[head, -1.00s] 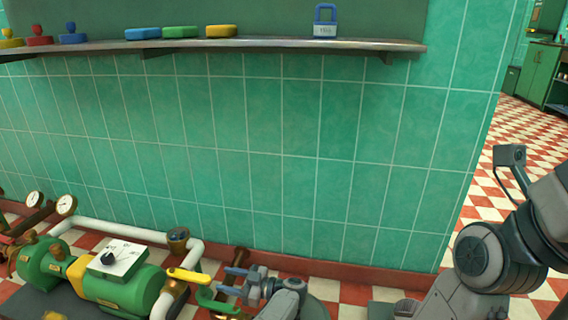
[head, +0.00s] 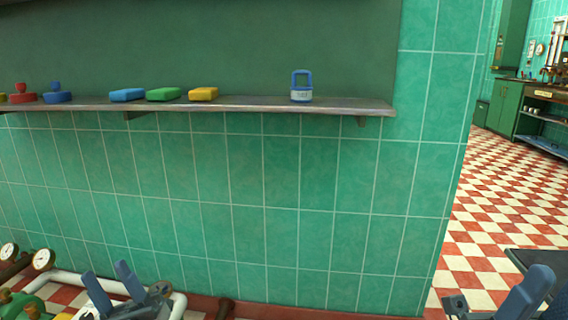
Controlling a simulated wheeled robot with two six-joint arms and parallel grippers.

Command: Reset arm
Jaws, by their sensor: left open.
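My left gripper (head: 107,273) is at the bottom left of the head view, in front of the wall and the pipework. Its two blue-grey fingers point up and stand apart, with nothing between them. Part of my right gripper (head: 528,292) shows at the bottom right corner. One blue-grey finger is plain there, but the picture edge cuts off the rest, so its opening cannot be judged.
Gauges (head: 43,260) and white pipe (head: 68,281) lie low left. Checkered floor (head: 490,215) is open at right.

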